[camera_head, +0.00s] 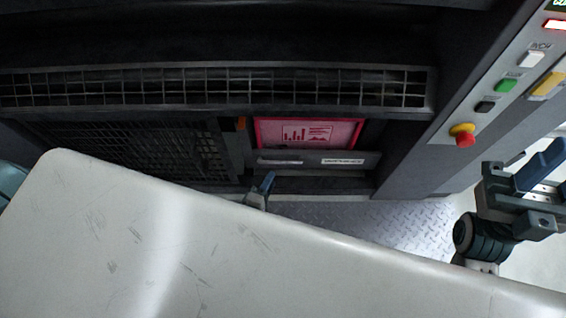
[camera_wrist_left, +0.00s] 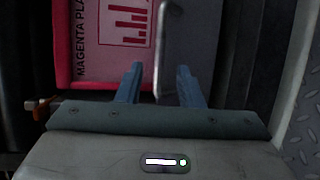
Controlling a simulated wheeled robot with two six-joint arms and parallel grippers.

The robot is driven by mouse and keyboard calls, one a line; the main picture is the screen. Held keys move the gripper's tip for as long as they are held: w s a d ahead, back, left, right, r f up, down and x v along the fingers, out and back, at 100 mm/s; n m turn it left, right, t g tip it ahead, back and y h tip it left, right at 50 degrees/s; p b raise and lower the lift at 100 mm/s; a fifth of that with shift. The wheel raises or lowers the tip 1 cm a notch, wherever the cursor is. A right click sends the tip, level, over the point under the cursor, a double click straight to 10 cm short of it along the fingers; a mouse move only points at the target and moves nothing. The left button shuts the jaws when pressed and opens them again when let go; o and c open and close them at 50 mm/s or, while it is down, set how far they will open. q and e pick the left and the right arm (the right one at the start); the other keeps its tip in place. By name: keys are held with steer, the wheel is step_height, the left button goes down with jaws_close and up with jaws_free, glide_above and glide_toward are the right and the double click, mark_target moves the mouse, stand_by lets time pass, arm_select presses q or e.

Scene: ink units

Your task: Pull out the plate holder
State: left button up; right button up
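The plate holder is a magenta-framed panel (camera_head: 312,148) with a pale printed face, set low in the dark machine. In the left wrist view its magenta plate (camera_wrist_left: 85,70) reads "MAGENTA PLA…". A grey bar, seemingly its handle (camera_wrist_left: 185,30), runs down that view and its near edge comes between my fingers. My left gripper (camera_head: 268,182) is just below the holder in the head view, partly hidden by my pale body. Its blue fingers (camera_wrist_left: 160,82) are apart; I cannot tell whether they touch the bar. My right gripper (camera_head: 540,168) is at the far right, away from the holder.
A control panel (camera_head: 505,85) with green, yellow and white buttons and a red-topped emergency stop (camera_head: 465,135) is at the right. A wire grille (camera_head: 210,88) crosses above the holder. A metal tread floor (camera_head: 400,225) lies clear below it.

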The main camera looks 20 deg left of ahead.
mark_target(281, 162)
arm_select(q)
steer(key=b+x, duration=0.3)
steer(key=x, duration=0.6)
steer(key=shift+w, duration=0.2)
steer(key=shift+c, duration=0.2)
jaws_close()
